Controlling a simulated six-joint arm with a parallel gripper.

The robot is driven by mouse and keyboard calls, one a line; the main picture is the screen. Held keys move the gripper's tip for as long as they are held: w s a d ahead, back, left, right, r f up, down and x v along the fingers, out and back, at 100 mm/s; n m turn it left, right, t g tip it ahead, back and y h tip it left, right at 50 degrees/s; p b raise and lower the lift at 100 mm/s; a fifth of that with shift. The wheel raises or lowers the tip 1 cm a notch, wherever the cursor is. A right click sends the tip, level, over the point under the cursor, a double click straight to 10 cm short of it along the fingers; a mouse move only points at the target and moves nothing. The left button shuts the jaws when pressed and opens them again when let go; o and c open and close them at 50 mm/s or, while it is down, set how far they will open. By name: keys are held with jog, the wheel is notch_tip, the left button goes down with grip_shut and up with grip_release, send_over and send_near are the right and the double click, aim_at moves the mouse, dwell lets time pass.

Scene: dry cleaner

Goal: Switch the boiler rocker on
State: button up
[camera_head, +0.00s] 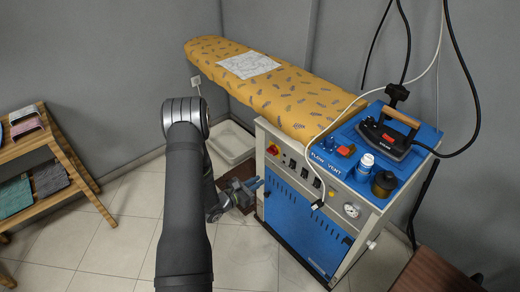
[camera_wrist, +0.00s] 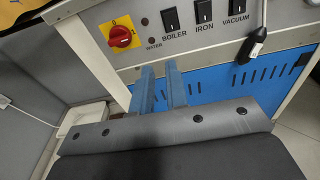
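The boiler rocker (camera_wrist: 171,20) is a black switch above the label BOILER on the grey control panel (camera_wrist: 215,52). It is the leftmost of three black rockers, and the panel also shows in the head view (camera_head: 331,196). I cannot tell which way it is tipped. My gripper (camera_wrist: 160,70) points at the panel from below, its two blue fingers a narrow gap apart with nothing between them. The fingertips appear just below the boiler label, apart from the rocker.
The iron rocker (camera_wrist: 204,12) and vacuum rocker (camera_wrist: 238,8) are to the right. A red rotary switch (camera_wrist: 121,37) on a yellow plate is to the left. A cable with a black-and-white end (camera_wrist: 255,42) hangs before the panel near the vacuum rocker. An iron (camera_head: 389,136) stands on top.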

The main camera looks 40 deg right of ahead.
aim_at(291, 168)
jog(key=shift+s+a+r, duration=0.1)
jog(key=shift+s+a, duration=0.05)
jog(key=shift+s, duration=1.05)
grip_shut()
jog(key=d, duration=0.4)
jog(key=d+f, duration=0.1)
jog(key=d, duration=0.9)
jog(key=shift+f, duration=0.35)
jog(key=shift+d, duration=0.15)
jog(key=shift+w+f, duration=0.1)
jog(key=a+f, duration=0.1)
jog(key=a, duration=1.3)
jog(key=shift+f, duration=0.35)
